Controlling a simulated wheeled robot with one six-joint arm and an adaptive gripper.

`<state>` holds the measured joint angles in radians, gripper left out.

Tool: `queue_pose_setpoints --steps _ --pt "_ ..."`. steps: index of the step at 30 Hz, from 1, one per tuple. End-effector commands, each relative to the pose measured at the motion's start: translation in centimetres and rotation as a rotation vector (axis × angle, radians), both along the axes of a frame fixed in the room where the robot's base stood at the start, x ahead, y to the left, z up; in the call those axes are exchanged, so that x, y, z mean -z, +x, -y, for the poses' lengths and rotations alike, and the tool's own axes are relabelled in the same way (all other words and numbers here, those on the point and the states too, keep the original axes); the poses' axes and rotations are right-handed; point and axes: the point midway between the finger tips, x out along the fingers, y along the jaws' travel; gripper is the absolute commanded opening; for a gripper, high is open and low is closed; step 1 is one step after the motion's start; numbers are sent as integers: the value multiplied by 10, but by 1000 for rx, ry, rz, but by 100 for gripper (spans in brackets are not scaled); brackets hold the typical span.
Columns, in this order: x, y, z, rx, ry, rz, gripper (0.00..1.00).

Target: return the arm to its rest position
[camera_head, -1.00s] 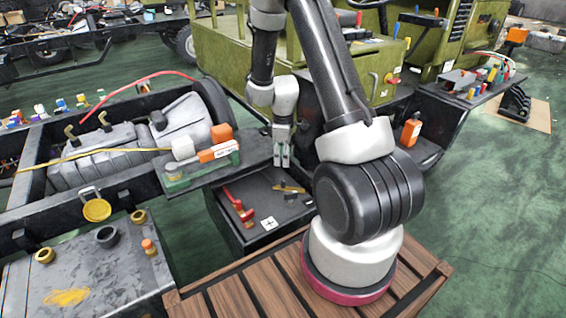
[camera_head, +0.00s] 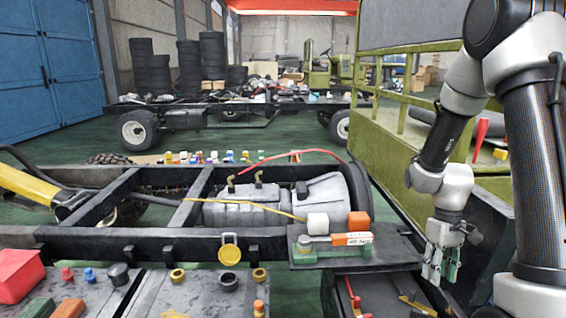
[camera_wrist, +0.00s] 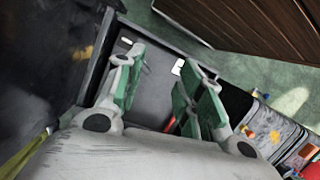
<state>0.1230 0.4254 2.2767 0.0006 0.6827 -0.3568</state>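My gripper (camera_head: 440,268) hangs fingers down at the right of the head view, to the right of the dark plate (camera_head: 391,251) on the chassis frame. In the wrist view, its two green-and-grey fingers (camera_wrist: 164,80) stand apart with nothing held between them. Below them in the wrist view lies a black box top (camera_wrist: 152,92) with a red part on it, partly hidden by the fingers. My arm is bent, with the forearm pointing down to the gripper.
The chassis (camera_head: 150,242) crosses the middle, carrying a grey gearbox (camera_head: 265,208). An orange block (camera_head: 359,221) and white block (camera_head: 318,223) are on its plate. The green vehicle body (camera_head: 395,170) is close behind my arm. Tyre stacks (camera_head: 200,65) stand far back.

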Motion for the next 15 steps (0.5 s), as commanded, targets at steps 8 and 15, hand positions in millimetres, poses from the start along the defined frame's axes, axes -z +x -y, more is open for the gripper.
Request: queue_pose_setpoints --steps 8,15 --pt "-110 -52 -16 204 -56 89 38" --pt "-184 -105 -30 289 -61 257 38"
